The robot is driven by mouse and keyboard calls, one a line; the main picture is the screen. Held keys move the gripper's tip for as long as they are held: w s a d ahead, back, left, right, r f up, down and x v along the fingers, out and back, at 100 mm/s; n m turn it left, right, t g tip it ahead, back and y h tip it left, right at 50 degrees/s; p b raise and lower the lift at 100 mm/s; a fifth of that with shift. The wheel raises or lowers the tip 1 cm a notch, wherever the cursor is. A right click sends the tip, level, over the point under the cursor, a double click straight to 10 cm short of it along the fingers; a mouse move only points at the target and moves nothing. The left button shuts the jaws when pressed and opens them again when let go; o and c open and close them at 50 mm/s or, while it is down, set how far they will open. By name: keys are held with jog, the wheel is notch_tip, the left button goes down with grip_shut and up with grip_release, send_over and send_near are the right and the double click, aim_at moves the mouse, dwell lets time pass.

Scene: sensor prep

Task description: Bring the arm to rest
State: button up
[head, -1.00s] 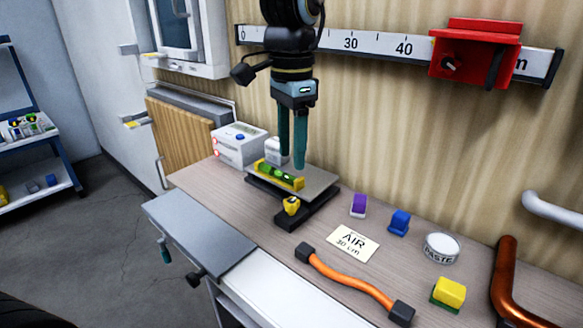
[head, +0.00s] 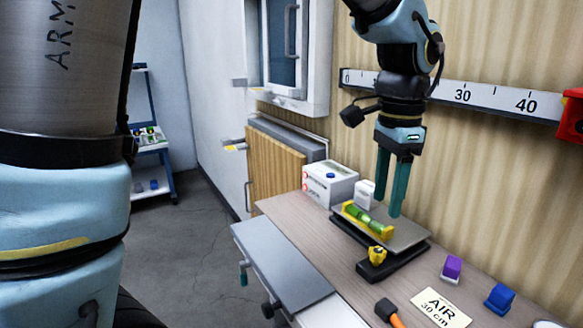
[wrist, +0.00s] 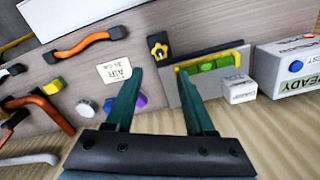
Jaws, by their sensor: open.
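My gripper (head: 393,187) has two teal fingers, spread apart with nothing between them. It points down above the right part of a grey plate (head: 408,232) on a black base. A yellow spirit level with a green vial (head: 368,218) lies on that plate, to the left of the fingers in the head view. In the wrist view my gripper (wrist: 158,98) is open, and the level (wrist: 210,64) shows beyond the right finger. I cannot tell the exact height of the fingertips above the plate.
A white box (head: 330,184) and a small white block (head: 365,194) stand behind the plate. A yellow knob (head: 377,254) is in front. An AIR card (head: 441,308), purple block (head: 452,268) and blue block (head: 499,298) lie right. A ruler rail (head: 455,95) runs along the wall.

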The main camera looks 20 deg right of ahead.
jog(key=w+a+f+n, duration=0.2)
jog(key=w+a+n, duration=0.2)
jog(key=w+a, duration=0.25)
jog(key=w+a+f+n, duration=0.3)
jog(key=w+a, duration=0.2)
jog(key=a, duration=0.3)
jog(key=a+f+n, duration=0.2)
jog(key=a+n, duration=0.3)
jog(key=a, duration=0.5)
jog(key=w+a+f+n+t, duration=0.1)
jog(key=a+f+n, duration=0.2)
jog(key=a+n, duration=0.3)
jog(key=a, duration=0.5)
jog(key=shift+a+t, duration=0.2)
jog(key=shift+t, duration=0.1)
jog(key=shift+w, duration=0.15)
